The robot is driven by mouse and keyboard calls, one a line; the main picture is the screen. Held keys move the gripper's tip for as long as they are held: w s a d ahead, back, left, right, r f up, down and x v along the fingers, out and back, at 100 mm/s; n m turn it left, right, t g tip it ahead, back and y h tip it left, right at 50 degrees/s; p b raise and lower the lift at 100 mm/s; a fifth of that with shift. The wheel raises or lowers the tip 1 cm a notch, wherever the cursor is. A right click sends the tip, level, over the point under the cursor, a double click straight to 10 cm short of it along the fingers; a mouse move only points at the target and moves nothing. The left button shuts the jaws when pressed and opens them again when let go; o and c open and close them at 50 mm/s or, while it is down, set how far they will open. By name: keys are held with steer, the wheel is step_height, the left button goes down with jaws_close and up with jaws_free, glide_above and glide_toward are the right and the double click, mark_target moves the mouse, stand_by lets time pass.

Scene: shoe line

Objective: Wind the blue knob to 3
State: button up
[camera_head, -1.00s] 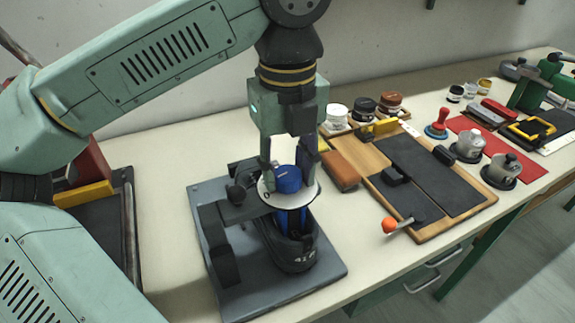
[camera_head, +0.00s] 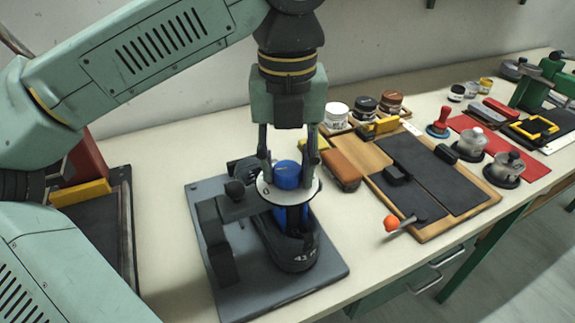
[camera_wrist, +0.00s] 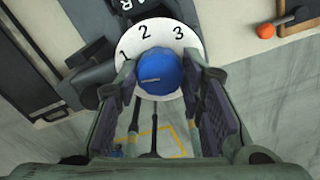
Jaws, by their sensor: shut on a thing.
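The blue knob (camera_head: 288,175) stands on a white round dial (camera_head: 272,194) on the dark shoe-stretching fixture. In the wrist view the knob (camera_wrist: 160,72) shows a pale pointer line near its left side, and the dial (camera_wrist: 190,48) carries the numbers 1, 2 and 3 along its far edge. The line points left, nearest the 1 of those numbers. My gripper (camera_head: 289,178) comes down from above with a finger on each side of the knob, shut on it. In the wrist view the fingers (camera_wrist: 165,85) flank the knob. A black shoe (camera_head: 290,250) sits under the dial.
The fixture's grey base plate (camera_head: 320,275) rests on the bench. To the right is a wooden board (camera_head: 440,228) with dark pads and an orange-balled lever (camera_head: 391,223). Several jars stand behind it. A dark tray with a red block (camera_head: 88,160) is at left.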

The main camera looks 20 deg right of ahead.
steer(key=m+b, duration=0.1)
steer(key=m, duration=1.1)
steer(key=shift+m, duration=0.4)
steer(key=m+p, duration=0.1)
steer(key=m, duration=0.5)
steer(key=m+p, duration=0.1)
steer(key=m, duration=0.5)
steer(key=shift+m, duration=0.3)
steer(key=o, duration=1.1)
steer(key=shift+o, duration=0.2)
